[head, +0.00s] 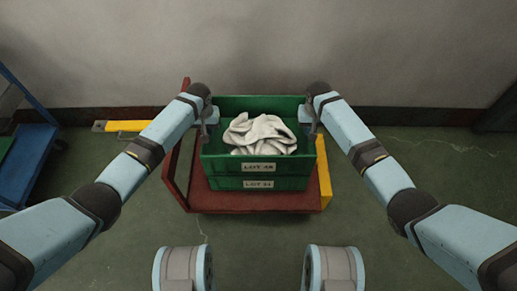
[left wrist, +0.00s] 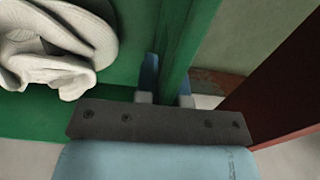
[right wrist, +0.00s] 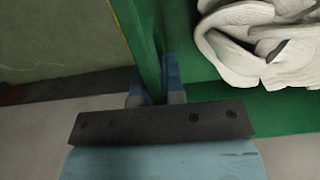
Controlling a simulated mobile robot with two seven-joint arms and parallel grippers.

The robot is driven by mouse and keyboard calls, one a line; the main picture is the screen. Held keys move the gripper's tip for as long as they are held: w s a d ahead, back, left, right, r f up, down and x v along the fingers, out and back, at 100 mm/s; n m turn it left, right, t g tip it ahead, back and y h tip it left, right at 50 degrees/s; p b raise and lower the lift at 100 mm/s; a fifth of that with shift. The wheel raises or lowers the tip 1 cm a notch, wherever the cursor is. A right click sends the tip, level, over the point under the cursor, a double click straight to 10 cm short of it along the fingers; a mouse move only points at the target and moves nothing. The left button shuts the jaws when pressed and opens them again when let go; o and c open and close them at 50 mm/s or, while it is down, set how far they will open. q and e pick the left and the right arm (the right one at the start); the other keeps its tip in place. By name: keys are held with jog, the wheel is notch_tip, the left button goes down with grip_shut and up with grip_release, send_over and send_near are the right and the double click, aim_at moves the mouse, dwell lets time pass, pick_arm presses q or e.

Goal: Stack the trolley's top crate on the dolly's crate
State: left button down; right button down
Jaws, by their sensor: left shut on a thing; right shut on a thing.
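The lower crate rests on the red dolly (head: 250,201). My left gripper (head: 211,116) is shut on the upper crate's left wall; in the left wrist view its fingers (left wrist: 164,97) straddle the green wall. My right gripper (head: 311,119) is shut on the right wall; in the right wrist view its fingers (right wrist: 155,97) straddle it too. Any small gap between the crates cannot be made out.
The blue trolley (head: 32,150) stands at the far left. The dolly has a red upright (head: 186,86) at its back left and a yellow edge (head: 325,183) at its right. A yellow bar (head: 127,126) lies by the wall. Floor right of the dolly is clear.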

pick_arm(q)
jog(key=shift+a+f+b, duration=0.1)
jog(key=shift+f+b, duration=0.4)
jog(key=shift+f, duration=0.15)
pick_arm(e)
jog(key=shift+d+f, duration=0.15)
jog(key=shift+f, duration=0.55)
pick_arm(q)
jog(key=c, duration=1.2)
grip_release()
jog(key=shift+r, duration=0.1)
pick_arm(e)
jog(key=c, duration=1.2)
grip_release()
jog(key=shift+r, duration=0.15)
pick_arm(q)
notch_tip(320, 180, up, 11)
jog(key=shift+r, duration=0.5)
pick_arm(e)
jog(key=shift+r, duration=0.15)
notch_tip(320, 180, up, 12)
jog(key=shift+f, duration=0.1)
